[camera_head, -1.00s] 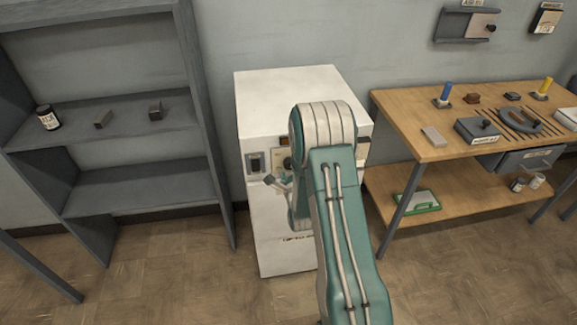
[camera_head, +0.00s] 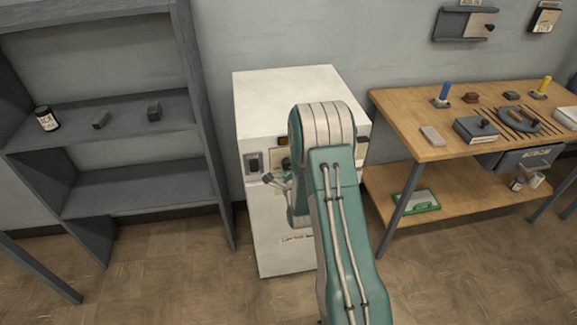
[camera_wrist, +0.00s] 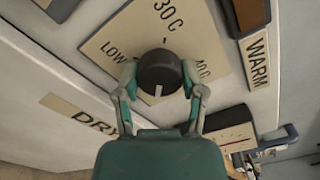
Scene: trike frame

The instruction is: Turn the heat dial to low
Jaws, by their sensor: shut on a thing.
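The heat dial (camera_wrist: 158,68) is a round black knob on a cream plate (camera_wrist: 200,35) in the wrist view. A white mark on the dial points down the picture, toward my gripper's palm. "LOW" is printed to the dial's left, "30 C" above it and "40 C" to its right. My gripper (camera_wrist: 159,78) has one finger on each side of the dial and is shut on it. In the head view my gripper (camera_head: 273,180) is at the front of the white cabinet (camera_head: 262,215), and my arm hides much of the panel.
A dark switch (camera_head: 254,161) is left of the dial plate. The wrist view shows a "WARM" label (camera_wrist: 258,58) and a gauge (camera_wrist: 230,138) nearby. A grey shelf (camera_head: 130,185) stands left, and a wooden bench (camera_head: 400,115) with tools stands right.

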